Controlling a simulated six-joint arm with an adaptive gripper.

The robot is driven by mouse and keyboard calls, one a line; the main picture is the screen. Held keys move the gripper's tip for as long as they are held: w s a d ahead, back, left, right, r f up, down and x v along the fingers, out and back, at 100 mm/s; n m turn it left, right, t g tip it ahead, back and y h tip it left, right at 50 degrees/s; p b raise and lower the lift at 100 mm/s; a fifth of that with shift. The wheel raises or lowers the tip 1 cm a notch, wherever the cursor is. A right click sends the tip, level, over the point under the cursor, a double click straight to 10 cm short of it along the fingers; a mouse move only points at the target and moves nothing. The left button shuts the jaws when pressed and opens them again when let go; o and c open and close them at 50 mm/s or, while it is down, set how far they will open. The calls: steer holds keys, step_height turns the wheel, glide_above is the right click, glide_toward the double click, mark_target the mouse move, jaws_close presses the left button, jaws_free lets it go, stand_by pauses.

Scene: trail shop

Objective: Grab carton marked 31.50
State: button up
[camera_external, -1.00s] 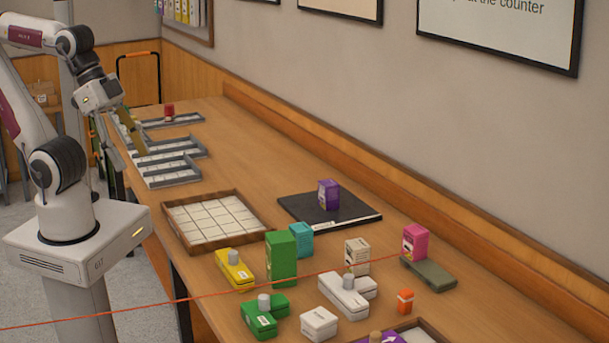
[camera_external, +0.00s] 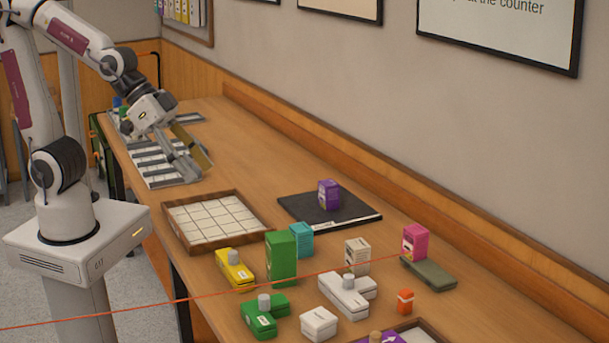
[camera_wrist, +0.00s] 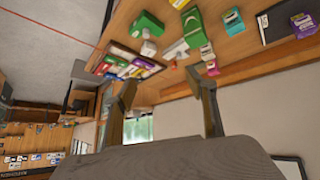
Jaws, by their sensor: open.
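A purple carton (camera_external: 329,194) stands on a black mat (camera_external: 350,214). The markings are too small to read, so I cannot tell which carton is marked 31.50. My gripper (camera_external: 199,165) is open and empty, above the grey trays at the counter's far end, away from these cartons. Its two spread fingers (camera_wrist: 160,76) show in the wrist view with nothing between them.
A wood-framed tray with white squares (camera_external: 213,218) lies between my gripper and the cartons. Yellow, green and white boxes with grey knobs stand nearer the front. Grey compartment trays (camera_external: 160,181) lie under my gripper. The wall runs along the counter's right side.

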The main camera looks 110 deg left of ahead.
steer(key=w+a+f+n+t+y, duration=0.1)
steer(key=w+a+f, duration=0.15)
steer(key=w, duration=0.25)
steer(key=w+a+f+n+t+y, duration=0.1)
steer(key=w+a+f, duration=0.15)
steer(key=w, duration=0.25)
steer(key=n+y, duration=0.4)
steer(key=y, duration=0.2)
glide_above(299, 227)
steer(key=w+d, duration=0.1)
steer(key=d, duration=0.4)
step_height(299, 227, down, 10)
steer(key=s+f+n+g, duration=0.1)
steer(key=s+f, duration=0.4)
steer(key=shift+s+a+f+y, duration=0.15)
steer(key=shift+a+f+y, duration=0.15)
steer(key=shift+a+f, duration=0.1)
steer(key=shift+x, duration=1.3)
